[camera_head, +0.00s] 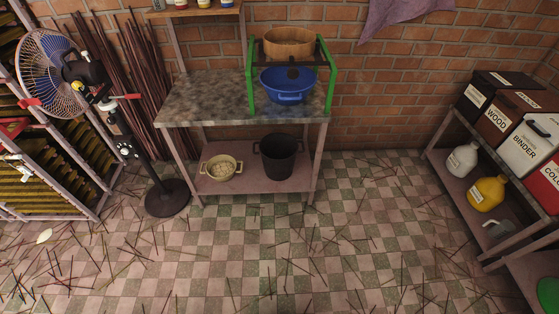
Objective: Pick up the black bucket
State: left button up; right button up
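The black bucket (279,160) stands upright on the pinkish lower shelf (237,184) of the work table, toward its right end. Its open rim faces up, and thin handles show at the sides of the rim. The table's stone-like top (205,95) is above and behind it. A cream two-handled pot (221,168) stands to the left of the bucket on the same shelf, apart from it. Neither of my grippers shows in the head view.
A green frame (333,80) holds a blue pot (287,86) and a brown bowl (289,44). A fan (50,75) with a round base (167,198) stands left. A shelf (455,195) with jugs and boxes stands right. Thin sticks litter the checkered floor (340,250) in front.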

aim_at(278, 151)
jog(key=i+l+u, duration=0.1)
jog(key=u, duration=0.35)
jog(key=l+u, duration=0.4)
jog(key=i+l+u, duration=0.1)
jog(key=u, duration=0.35)
jog(key=l+u, duration=0.25)
jog(key=u, duration=0.2)
jog(key=k+l+u, duration=0.1)
jog(key=l, duration=0.75)
jog(key=k+l+u, duration=0.15)
jog(key=l, duration=0.25)
jog(key=k+l+u, duration=0.1)
jog(key=l, duration=0.3)
jog(key=k+l, duration=0.15)
jog(key=l, duration=0.25)
jog(key=k+l+u, duration=0.15)
jog(key=l, duration=0.25)
